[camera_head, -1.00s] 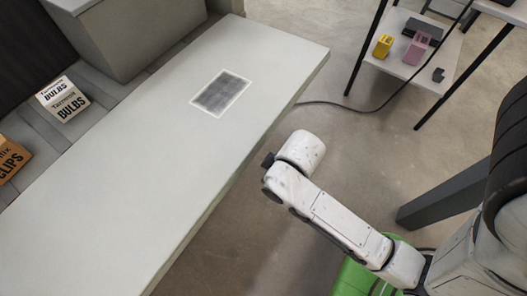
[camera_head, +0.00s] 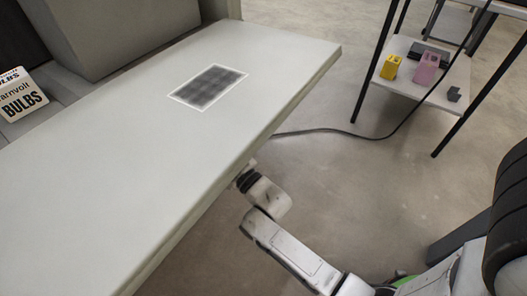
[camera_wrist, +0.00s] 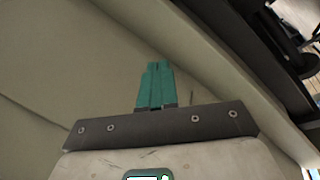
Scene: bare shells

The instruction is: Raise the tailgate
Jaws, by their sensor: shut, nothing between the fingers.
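The tailgate (camera_head: 120,160) is a long pale grey panel, lowered and lying about flat in the head view. A dark hatched patch with a white border (camera_head: 208,86) is on its upper face. My arm reaches to the tailgate's right long edge, and its end goes below that edge, so the tailgate hides my gripper in the head view. In the wrist view my gripper (camera_wrist: 158,68) shows teal fingers shut together with nothing between them. A pale surface, apparently the tailgate's underside (camera_wrist: 60,55), fills most of the view beyond them. I cannot tell whether they touch it.
A white box marked BULBS (camera_head: 22,97) and a large grey box (camera_head: 125,25) stand beyond the tailgate, at left. A shelf rack (camera_head: 400,85) with small yellow and pink items stands at upper right. A black cable (camera_head: 345,131) crosses the floor. Open floor lies right of the tailgate.

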